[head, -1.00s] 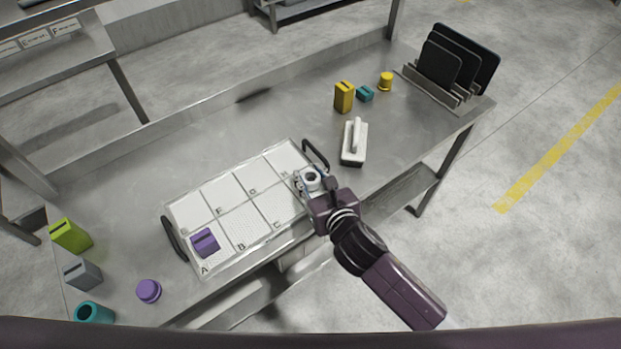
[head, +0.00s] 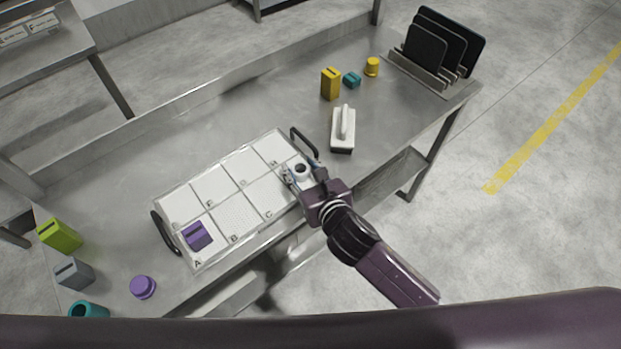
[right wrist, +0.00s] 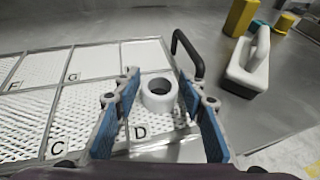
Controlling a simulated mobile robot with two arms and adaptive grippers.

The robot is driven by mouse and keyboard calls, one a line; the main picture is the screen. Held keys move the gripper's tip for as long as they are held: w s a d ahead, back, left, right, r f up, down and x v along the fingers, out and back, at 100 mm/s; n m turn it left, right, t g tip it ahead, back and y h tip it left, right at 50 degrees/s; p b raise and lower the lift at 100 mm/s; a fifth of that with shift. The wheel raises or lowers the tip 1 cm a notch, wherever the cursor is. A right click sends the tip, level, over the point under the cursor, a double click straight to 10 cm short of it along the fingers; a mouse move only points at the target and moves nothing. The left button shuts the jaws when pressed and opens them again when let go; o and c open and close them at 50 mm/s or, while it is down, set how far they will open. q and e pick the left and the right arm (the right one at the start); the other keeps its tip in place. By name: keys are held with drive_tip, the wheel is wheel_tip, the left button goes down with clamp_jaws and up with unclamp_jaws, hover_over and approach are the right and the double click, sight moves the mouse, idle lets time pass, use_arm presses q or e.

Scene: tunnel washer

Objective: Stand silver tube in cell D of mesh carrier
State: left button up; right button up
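The silver tube (head: 302,169) stands upright, its round hole facing up, in cell D at the right end of the mesh carrier (head: 234,218). It also shows in the right wrist view (right wrist: 158,100), behind the letter D. My right gripper (head: 302,176) is around the tube, one finger on each side. In the right wrist view its blue-padded fingers (right wrist: 160,98) are spread, with a gap visible on both sides of the tube. A purple block (head: 197,236) stands in cell A. The tube's foot is partly hidden in the head view. My left gripper is not in view.
A black carrier handle (right wrist: 188,55) stands close to the right finger. A white-handled brush (head: 343,130), yellow block (head: 330,84), teal block (head: 352,79) and yellow cylinder (head: 372,66) lie beyond. Green (head: 60,235) and grey (head: 74,273) blocks stand at the left.

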drive_tip(key=v, duration=1.1)
drive_tip(key=shift+s, duration=0.2)
drive_tip(key=shift+d, duration=0.1)
